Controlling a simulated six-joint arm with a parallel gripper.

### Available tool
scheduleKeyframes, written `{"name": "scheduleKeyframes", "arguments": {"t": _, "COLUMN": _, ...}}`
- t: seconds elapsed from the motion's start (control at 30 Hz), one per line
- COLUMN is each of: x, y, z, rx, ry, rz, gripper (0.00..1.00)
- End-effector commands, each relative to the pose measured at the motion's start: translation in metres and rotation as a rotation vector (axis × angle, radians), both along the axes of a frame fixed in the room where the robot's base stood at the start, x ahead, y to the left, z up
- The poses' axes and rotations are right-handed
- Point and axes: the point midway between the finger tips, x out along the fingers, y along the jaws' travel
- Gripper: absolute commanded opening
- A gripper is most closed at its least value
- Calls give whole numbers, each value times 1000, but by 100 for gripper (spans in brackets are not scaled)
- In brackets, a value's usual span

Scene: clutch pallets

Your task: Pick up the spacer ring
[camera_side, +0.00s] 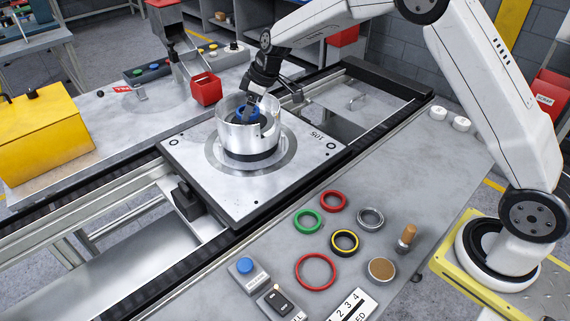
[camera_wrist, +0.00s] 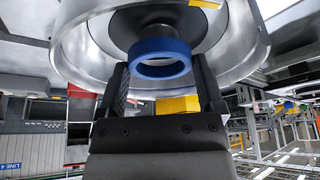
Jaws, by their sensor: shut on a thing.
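A blue ring (camera_side: 247,116) is inside the open silver clutch housing (camera_side: 234,136), which stands on the pallet plate. In the wrist view the blue ring (camera_wrist: 160,65) sits between my two fingertips, with the dark central hub (camera_wrist: 150,30) just behind it. My gripper (camera_side: 252,103) reaches down into the housing and is shut on the blue ring; it also shows in the wrist view (camera_wrist: 160,66). Whether the ring is still seated on the hub or clear of it, I cannot tell. The housing's near wall hides the lower part in the side view.
The pallet plate (camera_side: 190,163) rests on the conveyor rails. The front table holds red (camera_side: 334,201), green (camera_side: 307,222), black-yellow (camera_side: 344,243) and steel (camera_side: 370,219) rings, plus a larger red ring (camera_side: 315,272). A red bin (camera_side: 206,89) stands behind the housing.

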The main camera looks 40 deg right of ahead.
Motion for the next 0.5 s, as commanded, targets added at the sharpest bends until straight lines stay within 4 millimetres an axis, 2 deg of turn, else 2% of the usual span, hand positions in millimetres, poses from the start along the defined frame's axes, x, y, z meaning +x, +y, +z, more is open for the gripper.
{"name": "scheduleKeyframes", "arguments": {"t": 0.03, "x": 1, "y": 0, "z": 8, "rx": 0, "ry": -5, "rz": 0, "gripper": 31}}
{"name": "scheduleKeyframes", "arguments": {"t": 0.17, "x": -7, "y": -1, "z": 21, "rx": 0, "ry": -1, "rz": 0, "gripper": 31}}
{"name": "scheduleKeyframes", "arguments": {"t": 0.5, "x": -41, "y": -3, "z": 62, "rx": 0, "ry": -4, "rz": -1, "gripper": 31}}
